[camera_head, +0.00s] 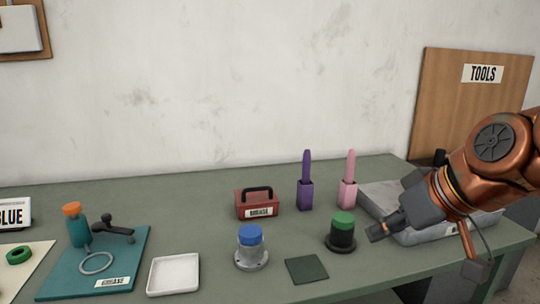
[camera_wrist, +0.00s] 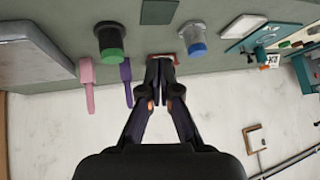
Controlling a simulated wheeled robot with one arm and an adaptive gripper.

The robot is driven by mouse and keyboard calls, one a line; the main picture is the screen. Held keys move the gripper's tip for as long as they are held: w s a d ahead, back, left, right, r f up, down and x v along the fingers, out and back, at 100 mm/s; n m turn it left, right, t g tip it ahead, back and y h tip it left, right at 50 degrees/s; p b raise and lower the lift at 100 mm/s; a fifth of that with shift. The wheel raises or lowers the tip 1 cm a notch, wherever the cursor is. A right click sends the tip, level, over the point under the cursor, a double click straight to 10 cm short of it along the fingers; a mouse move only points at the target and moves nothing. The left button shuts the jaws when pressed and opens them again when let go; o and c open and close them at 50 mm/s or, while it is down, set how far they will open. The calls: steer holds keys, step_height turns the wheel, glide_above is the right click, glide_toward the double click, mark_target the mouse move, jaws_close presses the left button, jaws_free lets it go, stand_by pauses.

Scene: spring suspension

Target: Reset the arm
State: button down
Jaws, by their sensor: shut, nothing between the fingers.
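My copper-coloured arm reaches in from the right in the head view. My gripper (camera_head: 378,233) is at the right part of the green table, above the grey slab and right of the green-capped black cylinder. In the wrist view the fingers of my gripper (camera_wrist: 161,64) are together with nothing between them. In that view, the tips overlap the red box, which is mostly hidden behind them.
The green-capped cylinder (camera_head: 342,232), pink tool (camera_head: 348,190), purple tool (camera_head: 305,192) and grey slab (camera_head: 380,195) are near my arm. Farther left are the red box (camera_head: 257,205), blue-capped cylinder (camera_head: 251,247), dark square (camera_head: 307,269), white tray (camera_head: 174,274) and teal mat (camera_head: 125,265).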

steer(key=s+f+m+g+h+p, duration=0.2)
steer(key=s+f+g+p, duration=0.2)
steer(key=s+p, duration=0.3)
steer(key=s+f+m+g+h+p, duration=0.2)
steer(key=s+f+g+p, duration=0.2)
steer(key=s+p, duration=0.3)
steer(key=s, duration=0.5)
steer(key=shift+m+h, duration=0.4)
